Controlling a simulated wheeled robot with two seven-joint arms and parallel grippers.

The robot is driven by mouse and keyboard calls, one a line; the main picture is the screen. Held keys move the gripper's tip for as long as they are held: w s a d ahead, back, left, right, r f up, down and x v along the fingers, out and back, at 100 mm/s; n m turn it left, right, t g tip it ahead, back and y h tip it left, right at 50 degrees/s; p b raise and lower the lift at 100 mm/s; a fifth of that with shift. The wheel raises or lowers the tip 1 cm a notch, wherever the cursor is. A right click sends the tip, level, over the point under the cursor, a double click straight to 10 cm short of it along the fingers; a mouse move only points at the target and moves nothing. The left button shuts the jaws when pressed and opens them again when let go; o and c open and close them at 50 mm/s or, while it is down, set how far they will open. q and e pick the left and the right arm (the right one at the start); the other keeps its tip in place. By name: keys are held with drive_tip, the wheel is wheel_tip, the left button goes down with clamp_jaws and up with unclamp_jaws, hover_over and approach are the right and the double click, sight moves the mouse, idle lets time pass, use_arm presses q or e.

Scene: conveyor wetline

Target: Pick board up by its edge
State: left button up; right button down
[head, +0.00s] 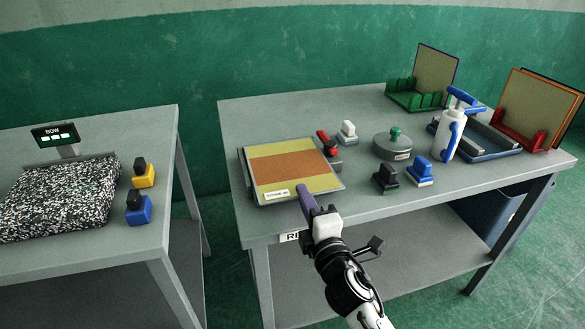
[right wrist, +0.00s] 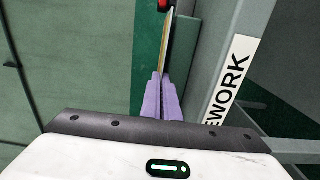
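The board (head: 287,163), a flat panel with yellow bands, an orange-brown middle band and a small white label, lies near the front left of the right-hand table. My right gripper (head: 304,194) is at its front edge, its purple fingers pointing at the board. In the right wrist view the board shows edge-on as a thin pale strip (right wrist: 170,42). It runs down to the purple fingertips (right wrist: 162,76), which are close together on it. The fingers hide where they meet the edge. My left gripper is in neither view.
A red-handled tool (head: 328,144), a grey round pot (head: 393,146), black (head: 386,178) and blue (head: 421,170) stamp-like blocks and a white-blue spray bottle (head: 449,132) stand to the right. Green (head: 415,97) and red (head: 522,130) racks hold panels. Another table (head: 100,255) stands left, across a gap.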

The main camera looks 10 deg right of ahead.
drive_tip(key=shift+r, duration=0.3)
drive_tip(key=shift+r+p, duration=1.5)
drive_tip(key=shift+p, duration=0.05)
drive_tip(key=shift+r+p, duration=1.1)
drive_tip(key=shift+r, duration=0.3)
